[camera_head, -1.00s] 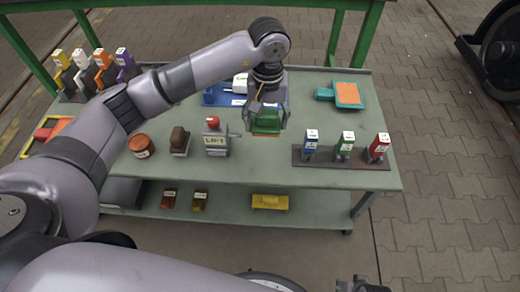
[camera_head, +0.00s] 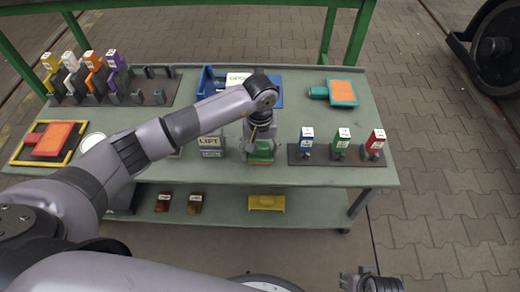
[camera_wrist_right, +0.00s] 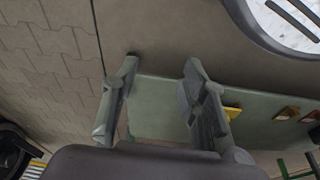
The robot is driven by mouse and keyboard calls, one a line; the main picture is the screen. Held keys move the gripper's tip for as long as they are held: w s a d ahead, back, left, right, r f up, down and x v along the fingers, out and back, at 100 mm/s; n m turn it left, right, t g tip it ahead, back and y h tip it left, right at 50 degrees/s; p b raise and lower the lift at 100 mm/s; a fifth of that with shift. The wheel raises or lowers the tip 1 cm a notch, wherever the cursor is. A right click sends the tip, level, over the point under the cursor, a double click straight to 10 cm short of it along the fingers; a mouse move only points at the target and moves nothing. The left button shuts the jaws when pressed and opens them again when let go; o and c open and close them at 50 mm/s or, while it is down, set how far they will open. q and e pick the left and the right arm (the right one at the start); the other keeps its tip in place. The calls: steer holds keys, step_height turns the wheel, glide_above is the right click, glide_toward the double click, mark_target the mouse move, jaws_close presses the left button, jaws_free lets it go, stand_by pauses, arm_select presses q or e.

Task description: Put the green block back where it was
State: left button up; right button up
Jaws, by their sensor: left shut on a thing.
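The green block (camera_head: 261,152) is near the front middle of the table, between the grey LIFT box (camera_head: 210,145) and the dark rack with blue, green and red handles. My left gripper (camera_head: 260,146) is shut on it from above and hides its upper part. A strip of red shows at its lower edge. I cannot tell whether it touches the tabletop. My right gripper (camera_head: 357,281) is low in front of the table, away from the block. In the right wrist view it is open (camera_wrist_right: 160,75), with nothing between its fingers.
The rack (camera_head: 337,158) stands to the right. Another rack (camera_head: 146,95) is at back left, a yellow-edged tray (camera_head: 51,142) at far left. A yellow piece (camera_head: 266,202) lies on the lower shelf.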

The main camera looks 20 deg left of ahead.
mark_target(260, 145)
steer(key=shift+r, duration=0.2)
arm_select(q)
steer(key=o, duration=0.7)
steer(key=shift+o, duration=0.9)
steer(key=o, duration=0.3)
arm_select(e)
steer(key=shift+r, duration=0.2)
steer(key=shift+s, duration=0.15)
arm_select(q)
steer(key=shift+r, duration=0.1)
step_height(260, 145, up, 12)
steer(key=shift+p, duration=0.6)
arm_select(e)
steer(key=f, duration=0.4)
steer(key=shift+s+f, duration=0.4)
